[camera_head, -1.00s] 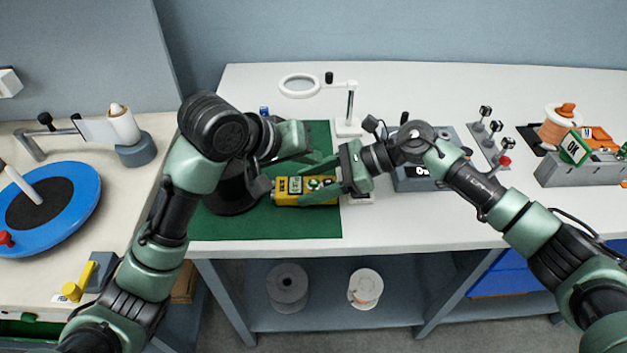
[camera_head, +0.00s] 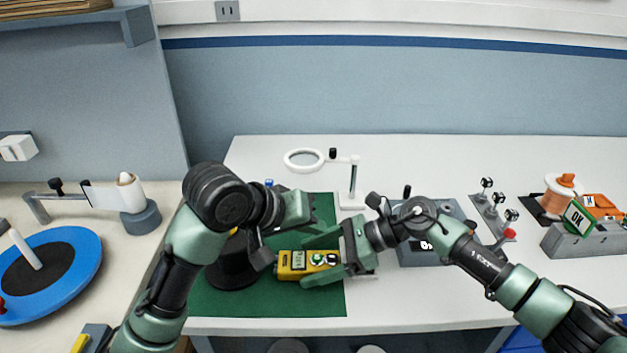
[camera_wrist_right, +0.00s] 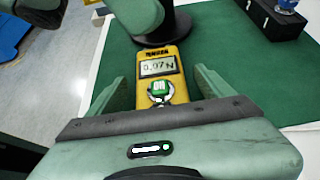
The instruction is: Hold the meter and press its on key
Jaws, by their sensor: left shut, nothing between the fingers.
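The yellow meter (camera_head: 291,271) lies level over the green mat, its grey screen facing up. In the right wrist view its screen (camera_wrist_right: 158,67) reads 0.07 N, with a round green-and-white key (camera_wrist_right: 161,89) below.
The green mat (camera_head: 325,303) lies under the meter, with a black round base (camera_head: 233,268) to its left. A white ring magnifier (camera_head: 304,160) stands behind. A grey box, levers (camera_head: 490,205) and an orange spool (camera_head: 564,193) are at right. The front table strip is clear.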

